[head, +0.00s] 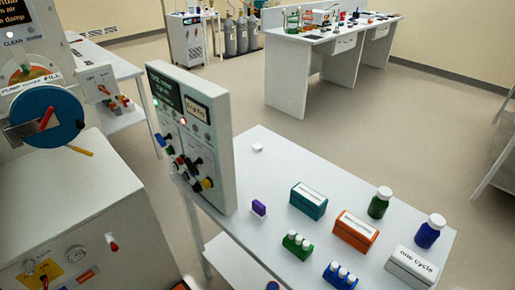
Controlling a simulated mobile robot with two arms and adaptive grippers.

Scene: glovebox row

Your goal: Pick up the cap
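A small white round piece, which looks like a loose cap (257,148), lies alone near the far edge of the white table (285,165), right of the upright control panel. White caps also sit on a green bottle (378,206) and a blue bottle (428,235) at the table's right side. I cannot tell from the picture alone which cap the task names. Neither of my grippers shows in the head view.
The panel (192,130) stands at the table's left end. The table's far part is mostly clear.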

